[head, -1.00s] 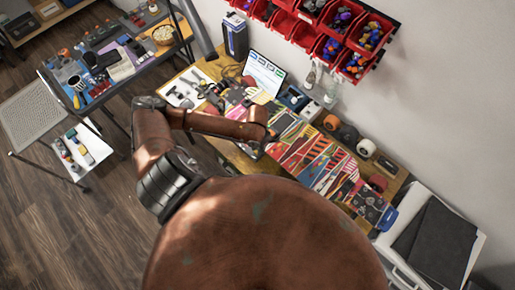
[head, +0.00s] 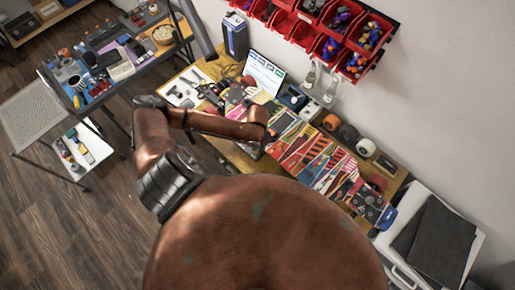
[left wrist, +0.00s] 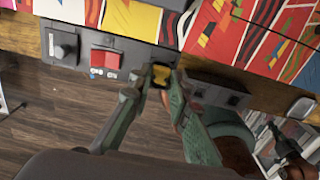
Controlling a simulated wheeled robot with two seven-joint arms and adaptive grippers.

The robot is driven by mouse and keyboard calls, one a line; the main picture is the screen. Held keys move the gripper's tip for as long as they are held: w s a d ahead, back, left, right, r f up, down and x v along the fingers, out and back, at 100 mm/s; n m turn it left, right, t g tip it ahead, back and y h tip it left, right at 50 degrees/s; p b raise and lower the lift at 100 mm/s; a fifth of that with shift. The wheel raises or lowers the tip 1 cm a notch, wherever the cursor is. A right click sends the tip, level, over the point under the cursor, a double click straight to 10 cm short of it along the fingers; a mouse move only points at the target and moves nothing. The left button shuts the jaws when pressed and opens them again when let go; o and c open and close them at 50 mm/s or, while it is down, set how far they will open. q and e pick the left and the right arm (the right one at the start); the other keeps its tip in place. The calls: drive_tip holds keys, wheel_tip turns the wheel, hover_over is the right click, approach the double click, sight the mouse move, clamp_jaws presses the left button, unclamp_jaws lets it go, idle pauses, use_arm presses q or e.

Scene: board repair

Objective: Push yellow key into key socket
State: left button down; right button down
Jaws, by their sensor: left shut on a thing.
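The yellow key (left wrist: 161,74) shows in the left wrist view at the front of a grey panel (left wrist: 130,52). My left gripper (left wrist: 161,84) is shut on it, with one green finger on each side. The key's far end and the key socket are hidden, so I cannot tell how deep the key sits. In the head view my left gripper (head: 270,137) is mostly hidden behind my own arm, over the workbench.
The panel has a red switch (left wrist: 108,61) and a dark knob (left wrist: 65,47) left of the key. A grey box with two openings (left wrist: 217,91) is close on the right. The bench (head: 393,186) is crowded. Dark, unclear parts at lower right may be my right gripper.

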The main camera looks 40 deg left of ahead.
use_arm(q)
drive_tip(key=shift+f, duration=0.45)
idle(0.3)
drive_tip(key=c, duration=1.7)
unclamp_jaws()
drive_tip(key=shift+c, duration=0.2)
drive_tip(key=shift+o, duration=0.7)
drive_tip(key=shift+o, duration=0.7)
drive_tip(key=shift+r, duration=0.2)
drive_tip(key=shift+r+p, duration=1.35)
drive_tip(key=shift+p, duration=0.4)
drive_tip(key=shift+r, duration=0.1)
